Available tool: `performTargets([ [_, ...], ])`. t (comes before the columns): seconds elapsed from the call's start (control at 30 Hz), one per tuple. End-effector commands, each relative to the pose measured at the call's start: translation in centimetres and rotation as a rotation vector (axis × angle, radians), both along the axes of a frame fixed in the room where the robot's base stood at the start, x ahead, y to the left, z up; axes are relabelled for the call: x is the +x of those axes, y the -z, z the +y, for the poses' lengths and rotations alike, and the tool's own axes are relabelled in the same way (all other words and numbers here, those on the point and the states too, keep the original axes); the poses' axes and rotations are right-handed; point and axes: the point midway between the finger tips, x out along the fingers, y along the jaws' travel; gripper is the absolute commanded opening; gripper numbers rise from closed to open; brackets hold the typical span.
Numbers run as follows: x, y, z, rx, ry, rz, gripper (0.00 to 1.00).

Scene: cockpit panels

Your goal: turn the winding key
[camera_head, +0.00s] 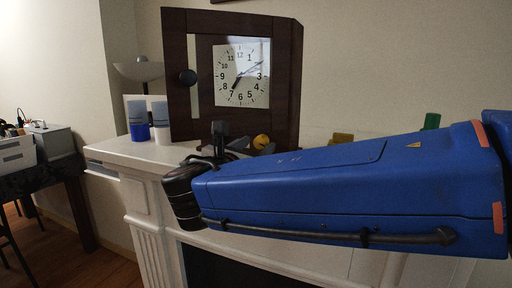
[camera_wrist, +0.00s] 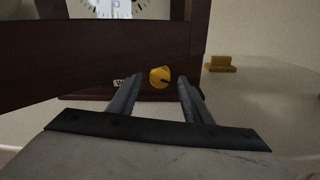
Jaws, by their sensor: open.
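The clock (camera_head: 241,75) has a dark wooden case and a white dial, and stands on the white mantel. A round yellow knob with a dark slot, seemingly the winding key (camera_wrist: 160,77), is low on the case front; it also shows in the head view (camera_head: 261,141). My gripper (camera_wrist: 159,83) is open and empty. In the wrist view its two grey fingers point at the knob, one on each side of it in the picture. I cannot tell how far the tips are from it. In the head view my gripper (camera_head: 238,150) is partly hidden by my blue arm.
A yellow block (camera_wrist: 220,65) stands on the mantel (camera_head: 122,150) right of the clock. A green object (camera_head: 431,121) is farther right, partly behind my arm. Blue and white cups (camera_head: 138,132) stand left of the clock.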

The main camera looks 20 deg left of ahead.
Motion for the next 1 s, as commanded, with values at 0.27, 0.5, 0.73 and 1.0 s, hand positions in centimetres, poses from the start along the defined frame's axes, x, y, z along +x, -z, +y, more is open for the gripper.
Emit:
performTargets([
  [0.27,0.19,0.02,0.01,0.0,0.0,0.0,0.45],
  [0.5,0.18,0.03,0.01,0.0,0.0,0.0,0.04],
  [0.73,0.17,0.03,0.01,0.013,0.0,-0.001,0.04],
  [1.0,0.17,0.05,0.03,0.124,0.0,-0.009,0.04],
])
